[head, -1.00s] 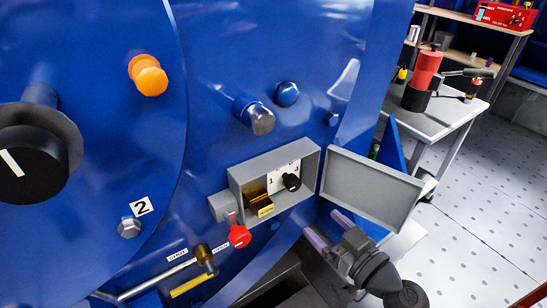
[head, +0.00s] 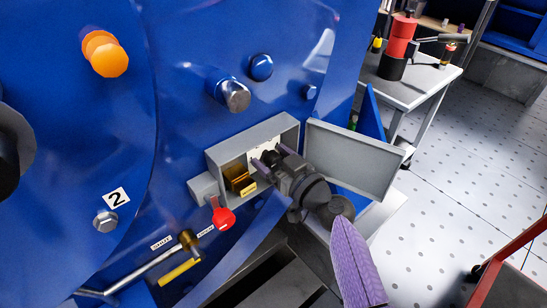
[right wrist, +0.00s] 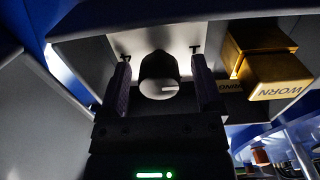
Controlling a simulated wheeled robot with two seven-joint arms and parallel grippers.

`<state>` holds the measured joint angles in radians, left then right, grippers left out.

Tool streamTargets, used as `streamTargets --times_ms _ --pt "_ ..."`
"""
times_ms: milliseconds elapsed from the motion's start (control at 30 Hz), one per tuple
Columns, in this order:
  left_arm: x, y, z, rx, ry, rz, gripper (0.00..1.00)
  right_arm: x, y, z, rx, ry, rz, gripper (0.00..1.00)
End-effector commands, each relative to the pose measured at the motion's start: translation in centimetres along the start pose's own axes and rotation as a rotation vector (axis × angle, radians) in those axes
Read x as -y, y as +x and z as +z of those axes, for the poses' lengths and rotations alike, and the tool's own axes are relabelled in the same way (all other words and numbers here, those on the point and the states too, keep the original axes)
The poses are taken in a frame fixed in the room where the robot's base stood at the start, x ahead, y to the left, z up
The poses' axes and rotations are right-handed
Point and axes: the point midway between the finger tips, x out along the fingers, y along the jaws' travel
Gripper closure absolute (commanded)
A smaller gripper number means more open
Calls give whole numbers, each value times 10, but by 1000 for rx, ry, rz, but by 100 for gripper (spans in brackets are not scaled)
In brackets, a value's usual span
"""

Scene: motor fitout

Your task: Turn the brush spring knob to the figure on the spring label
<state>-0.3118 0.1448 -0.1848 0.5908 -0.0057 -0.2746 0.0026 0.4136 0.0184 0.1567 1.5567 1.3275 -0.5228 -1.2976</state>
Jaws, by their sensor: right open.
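The black knob (right wrist: 158,77) with a white pointer line sits on the white dial plate inside the open grey box (head: 219,150). My right gripper (head: 272,158) reaches into the box and hides most of the knob and plate in the head view. In the right wrist view my right gripper (right wrist: 160,65) is open, one finger on each side of the knob, with visible gaps. Dial figures are mostly hidden; the pointer points to the right in that view. A white label with a 2 (head: 116,198) is on the blue housing. My left gripper is not in view.
A brass block marked WORN (right wrist: 275,80) sits beside the knob. The box's grey door (head: 352,160) stands open to the right. A red-handled switch (head: 223,217) is at the box's lower left. A brass-ended lever (head: 188,241) lies below.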

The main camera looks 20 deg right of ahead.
Motion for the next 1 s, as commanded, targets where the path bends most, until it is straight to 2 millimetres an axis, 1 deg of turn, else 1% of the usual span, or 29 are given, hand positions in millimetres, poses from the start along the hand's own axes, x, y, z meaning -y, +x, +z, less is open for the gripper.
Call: streamTargets --times_ms 33,67,100,167,200,267,300,400,567,767,1000 --pt "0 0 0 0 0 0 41 0 0 0 0 0 0 23" --pt "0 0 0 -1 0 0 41 0 0 0 0 0 0 29" --pt "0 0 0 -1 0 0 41 0 0 0 0 0 0 38" --pt "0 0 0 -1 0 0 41 0 0 0 0 0 0 50" --pt "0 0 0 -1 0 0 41 0 0 0 0 0 0 59" --pt "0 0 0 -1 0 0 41 0 0 0 0 0 0 72" --pt "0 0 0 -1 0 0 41 0 0 0 0 0 0 80" --pt "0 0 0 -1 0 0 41 0 0 0 0 0 0 100" --pt "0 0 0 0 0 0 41 0 0 0 1 4 0 100" --pt "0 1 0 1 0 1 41 0 -1 1 1 53 0 100" --pt "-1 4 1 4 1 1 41 -1 0 1 1 219 -1 100"
